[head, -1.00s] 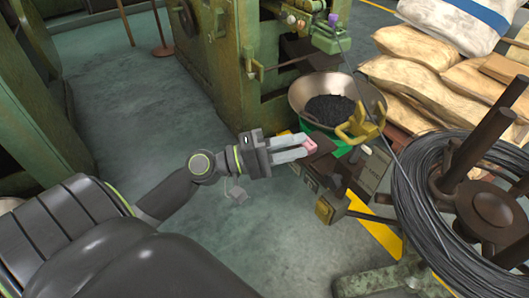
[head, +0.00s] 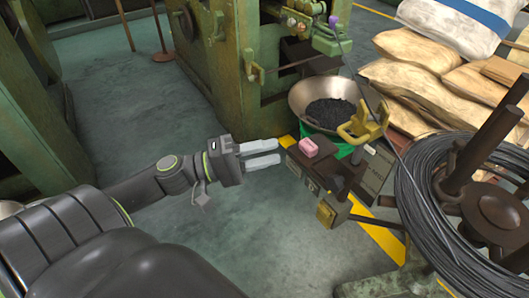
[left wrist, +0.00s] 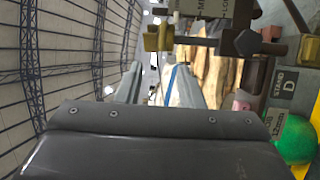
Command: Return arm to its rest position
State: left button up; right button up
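My left gripper (head: 279,153) reaches in from the left in the head view, with its two pale fingers apart and nothing between them. A small pink block (head: 308,147) lies on the dark top of the machine stand (head: 333,162), a short way right of the fingertips and apart from them. In the left wrist view, both fingers (left wrist: 155,85) show with a gap between them, and part of the pink block (left wrist: 241,101) shows at the right. My right gripper is not in view.
A metal bowl of dark pieces (head: 299,94) stands behind the stand. A yellow bracket (head: 363,123) rises beside it. A wire coil (head: 408,205) on a spool is at the right, with stacked sacks (head: 405,92) behind. The floor left of my gripper is clear.

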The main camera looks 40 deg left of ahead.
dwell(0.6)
